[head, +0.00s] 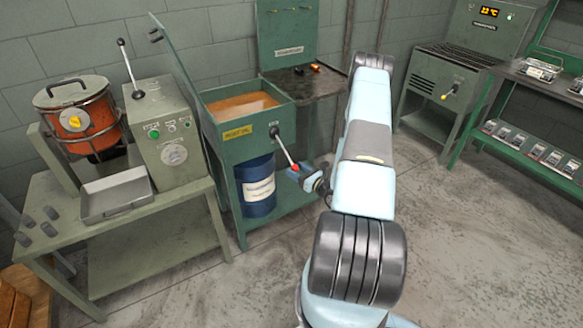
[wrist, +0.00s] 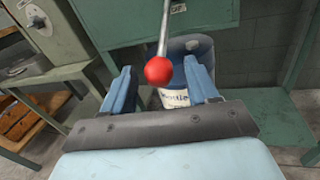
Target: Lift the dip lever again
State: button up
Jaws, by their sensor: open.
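The dip lever (head: 284,149) is a pale rod on the front of the green oil tank (head: 232,138). It slants down and to the right from a dark pivot, and a red ball knob (head: 294,168) sits at its lower end. My gripper (head: 302,174) is at the knob. In the wrist view, my gripper (wrist: 161,80) is open, its blue fingers either side of the red knob (wrist: 158,71), with a gap showing on each side. The lever rod (wrist: 164,35) runs up from the knob out of the frame. How deep the knob sits between the fingers is unclear.
A blue drum (head: 256,186) stands under the tank. A bench on the left holds a grey control box (head: 166,135), an orange pot (head: 80,122) and a metal tray (head: 117,194). Open floor lies right of my arm.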

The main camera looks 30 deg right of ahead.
aim_at(287, 155)
jog(key=shift+x, duration=1.85)
